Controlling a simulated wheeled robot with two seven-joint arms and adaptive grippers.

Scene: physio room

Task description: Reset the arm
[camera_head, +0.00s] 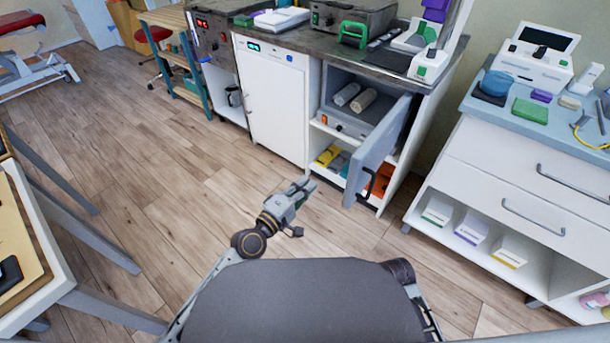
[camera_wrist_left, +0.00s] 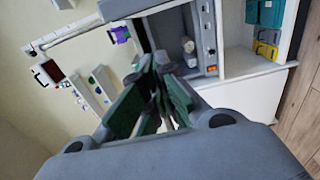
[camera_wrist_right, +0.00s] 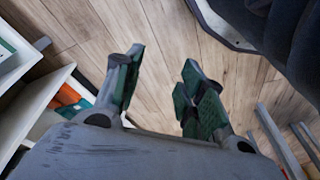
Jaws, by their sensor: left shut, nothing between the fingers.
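My left gripper (camera_head: 303,188) reaches forward over the wooden floor, in front of the cabinet with the open door. In the left wrist view its fingertips (camera_wrist_left: 155,68) are close together with nothing held between them. My right gripper is hidden in the head view, where only a part of the right arm shows at the side of my body. In the right wrist view the right gripper (camera_wrist_right: 162,72) has its green-padded fingers spread apart, with bare floor between them. It is empty.
The open grey door (camera_head: 378,150) sticks out from the cabinet, just right of my left gripper. A white drawer unit (camera_head: 520,170) stands at right. A table (camera_head: 40,292) with grey legs is at left. Two light rolls (camera_head: 363,100) lie inside the open compartment. The floor (camera_head: 170,190) at centre left is clear.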

